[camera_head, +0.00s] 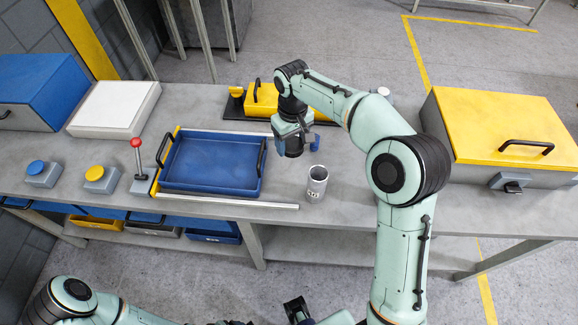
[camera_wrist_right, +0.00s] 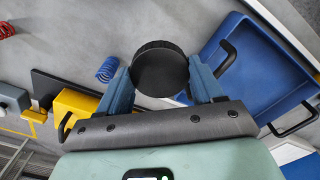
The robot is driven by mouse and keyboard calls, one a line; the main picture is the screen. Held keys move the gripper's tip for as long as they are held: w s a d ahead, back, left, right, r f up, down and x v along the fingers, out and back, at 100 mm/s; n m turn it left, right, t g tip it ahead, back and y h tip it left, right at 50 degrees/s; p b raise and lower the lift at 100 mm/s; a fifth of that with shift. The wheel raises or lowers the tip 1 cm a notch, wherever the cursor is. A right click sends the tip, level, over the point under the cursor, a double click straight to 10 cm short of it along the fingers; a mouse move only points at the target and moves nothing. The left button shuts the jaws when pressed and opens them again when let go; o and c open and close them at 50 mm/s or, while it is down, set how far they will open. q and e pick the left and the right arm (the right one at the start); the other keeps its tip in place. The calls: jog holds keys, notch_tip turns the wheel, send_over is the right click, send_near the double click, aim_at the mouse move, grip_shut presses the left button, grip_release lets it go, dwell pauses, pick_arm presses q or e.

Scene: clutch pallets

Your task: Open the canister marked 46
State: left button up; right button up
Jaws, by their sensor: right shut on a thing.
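My right gripper (camera_head: 291,148) is shut on a round black lid (camera_wrist_right: 160,70) with a ribbed edge, held between its two blue fingers. In the head view the lid is the dark disc under the fingers, above the bench. A grey canister (camera_head: 316,185) stands upright on the bench, just right of and nearer than the gripper. Its top looks open and hollow, and the lid is apart from it. It has a dark mark on a light label, too small to read surely. My left arm shows at the bottom left; its gripper cannot be made out clearly.
A blue tray (camera_head: 171,187) lies left of the canister, with a red-knobbed lever (camera_head: 137,160) beside it. A yellow-lidded box (camera_head: 484,109) stands right.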

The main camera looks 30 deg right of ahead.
aim_at(291, 171)
notch_tip(291, 171, down, 12)
jog(key=shift+w+r+b, duration=0.1)
jog(key=shift+r+b, duration=0.15)
jog(key=shift+b, duration=0.25)
jog(key=shift+f, duration=0.2)
jog(key=o, duration=1.2)
jog(key=shift+c, duration=0.2)
jog(key=shift+r, duration=0.15)
notch_tip(291, 171, up, 12)
jog(key=shift+r+p, duration=0.1)
jog(key=shift+p, duration=0.65)
